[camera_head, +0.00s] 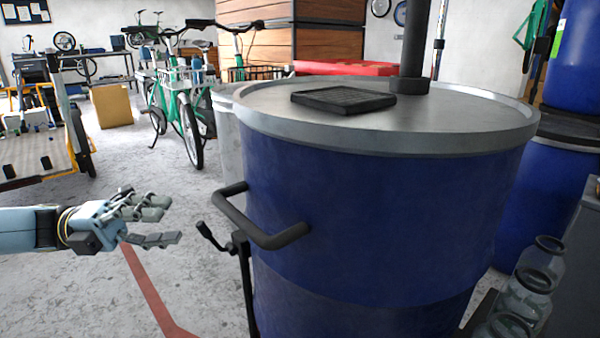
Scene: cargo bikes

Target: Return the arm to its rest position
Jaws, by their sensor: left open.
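My left gripper (160,220) reaches in from the left edge, a blue arm with grey fingers pointing right. Its fingers are apart and nothing is between them. It is over the grey floor, to the left of the black handle (262,232) of a large blue drum (380,230), with a visible gap between them in the picture. My right gripper is not in view.
The drum, with a metal lid (440,118) and a black vent (343,99), fills the centre and right. Glass jars (530,290) stand at lower right. A cargo bike (70,120) is at left, a green bicycle (185,105) behind. Floor (75,300) is open at lower left.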

